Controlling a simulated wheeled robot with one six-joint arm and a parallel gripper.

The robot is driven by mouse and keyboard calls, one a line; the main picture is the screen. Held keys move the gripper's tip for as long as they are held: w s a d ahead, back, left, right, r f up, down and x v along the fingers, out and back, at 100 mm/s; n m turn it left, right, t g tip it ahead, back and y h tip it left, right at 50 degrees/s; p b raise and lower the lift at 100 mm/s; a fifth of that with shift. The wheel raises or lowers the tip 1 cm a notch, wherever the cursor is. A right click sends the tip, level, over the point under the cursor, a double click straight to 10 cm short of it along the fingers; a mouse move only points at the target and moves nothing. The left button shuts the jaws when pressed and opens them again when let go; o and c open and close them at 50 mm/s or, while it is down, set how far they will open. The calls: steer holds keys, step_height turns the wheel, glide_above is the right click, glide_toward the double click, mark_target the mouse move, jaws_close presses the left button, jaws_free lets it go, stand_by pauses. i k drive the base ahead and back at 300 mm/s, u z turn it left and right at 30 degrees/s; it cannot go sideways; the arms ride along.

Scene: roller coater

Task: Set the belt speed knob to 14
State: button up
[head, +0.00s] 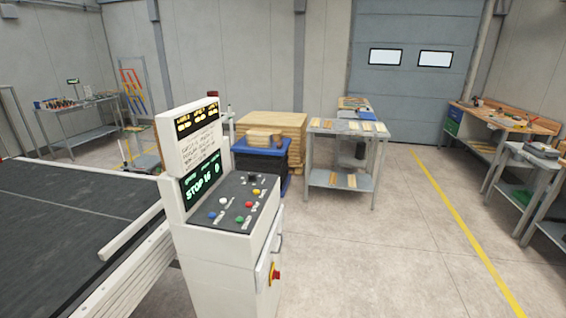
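A white control console (222,255) stands just left of centre in the head view. Its sloping dark panel (228,205) carries small coloured controls: white, yellow, red, blue and green. A small black part (252,179) sits at the panel's far edge; I cannot tell whether it is the belt speed knob. The knob's setting is too small to read. A screen (201,180) above the panel shows green text that seems to read "STOP 16 0". My gripper is not in view.
A dark conveyor belt (70,225) with a pale side rail lies left of the console. A red switch (275,273) and a handle stick out from its right side. A blue bin (262,165) and a grey table (345,150) stand behind.

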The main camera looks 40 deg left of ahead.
mark_target(252, 178)
steer(key=u, duration=0.2)
steer(key=i, duration=2.05)
steer(key=u, duration=1.4)
steer(key=i, duration=0.95)
steer(key=u, duration=1.5)
steer(key=i, duration=0.6)
steer(key=u, duration=0.4)
